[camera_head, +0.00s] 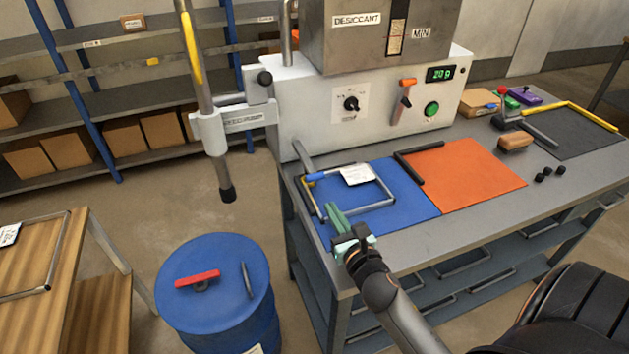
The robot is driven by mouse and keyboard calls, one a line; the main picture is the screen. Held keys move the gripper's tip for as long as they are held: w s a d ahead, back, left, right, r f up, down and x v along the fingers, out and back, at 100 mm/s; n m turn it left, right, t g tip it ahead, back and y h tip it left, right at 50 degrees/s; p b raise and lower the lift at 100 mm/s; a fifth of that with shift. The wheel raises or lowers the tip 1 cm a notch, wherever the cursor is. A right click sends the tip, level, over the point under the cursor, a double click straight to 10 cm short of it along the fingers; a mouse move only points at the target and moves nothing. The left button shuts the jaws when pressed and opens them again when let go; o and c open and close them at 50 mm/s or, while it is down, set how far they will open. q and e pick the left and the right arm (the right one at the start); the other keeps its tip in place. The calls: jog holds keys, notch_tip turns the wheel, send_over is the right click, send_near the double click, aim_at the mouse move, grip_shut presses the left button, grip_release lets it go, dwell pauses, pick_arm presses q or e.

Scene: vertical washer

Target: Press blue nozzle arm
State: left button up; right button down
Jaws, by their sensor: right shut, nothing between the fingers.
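A grey metal tube frame lies over the blue mat (415,197) on the bench. It has a blue sleeve (316,177) at its far left corner and a short yellow part near it; this is the only blue-marked arm I see there. A white label (357,175) sits at its far side. My right gripper (333,215) comes in from the lower right, its green fingers shut and empty. They are at the frame's near left corner, below the blue sleeve in the picture. I cannot tell whether they touch the frame. My left gripper is not in view.
A white control box (300,110) with a knob and green button stands behind the mats. An orange mat (470,175) lies to the right. A vertical pole (213,160) hangs left of the bench, above a blue drum (215,300). A wooden table (50,255) stands left.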

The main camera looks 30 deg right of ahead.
jog(key=shift+s, duration=0.1)
send_near(305, 164)
jog(key=shift+w+d+f, duration=0.3)
jog(key=shift+w+f, duration=0.3)
jog(key=shift+w, duration=0.05)
jog(key=shift+w+d+f, duration=0.35)
jog(key=shift+w+f, duration=0.25)
jog(key=shift+w+d+f, duration=0.3)
jog(key=shift+w+f, duration=0.25)
jog(key=shift+w, duration=0.1)
